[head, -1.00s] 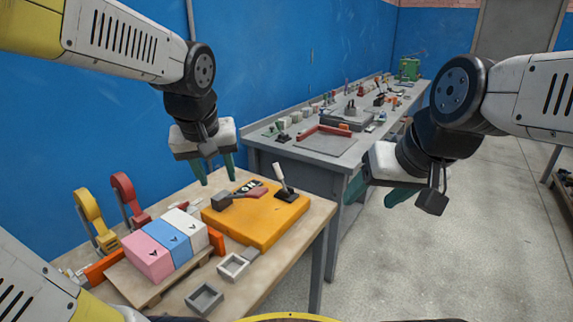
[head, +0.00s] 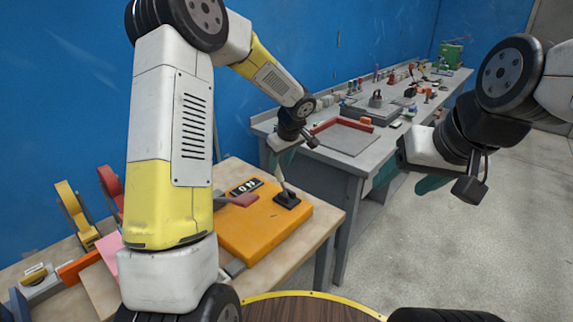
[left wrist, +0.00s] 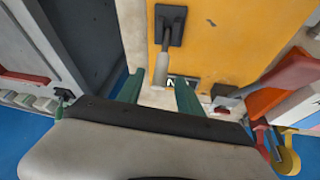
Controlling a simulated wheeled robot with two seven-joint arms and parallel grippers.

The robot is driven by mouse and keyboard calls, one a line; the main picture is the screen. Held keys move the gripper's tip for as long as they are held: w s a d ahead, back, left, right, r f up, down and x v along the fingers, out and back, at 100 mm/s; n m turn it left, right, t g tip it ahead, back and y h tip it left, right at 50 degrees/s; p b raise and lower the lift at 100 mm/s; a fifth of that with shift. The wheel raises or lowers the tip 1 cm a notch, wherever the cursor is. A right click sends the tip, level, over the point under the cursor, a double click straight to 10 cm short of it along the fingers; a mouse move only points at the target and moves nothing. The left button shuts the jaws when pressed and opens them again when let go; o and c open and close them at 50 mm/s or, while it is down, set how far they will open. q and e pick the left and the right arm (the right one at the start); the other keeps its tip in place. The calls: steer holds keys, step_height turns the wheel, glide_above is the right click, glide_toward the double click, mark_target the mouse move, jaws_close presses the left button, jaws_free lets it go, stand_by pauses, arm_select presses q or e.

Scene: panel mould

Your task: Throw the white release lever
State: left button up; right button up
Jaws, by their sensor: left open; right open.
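The white release lever (head: 279,177) stands up from a black base (head: 287,200) on the orange panel box (head: 255,237), leaning slightly left. My left gripper (head: 282,160) is open at the lever's upper end. In the left wrist view the lever (left wrist: 168,50) runs from its black base toward the gap between the two green fingers (left wrist: 160,92). Its white tip lies at that gap; I cannot tell whether a finger touches it. A dark label (head: 246,187) with white letters, partly hidden, sits on the box. My right gripper (head: 408,180) is open and empty, away to the right.
A yellow clamp (head: 75,215) and a red clamp (head: 108,185) stand at the left. My left arm hides most of the coloured blocks. A grey bench (head: 352,165) with several small parts stands behind.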

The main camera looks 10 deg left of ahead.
mark_target(279, 169)
arm_select(q)
steer(key=x, duration=0.5)
jaws_close()
stand_by(1.4)
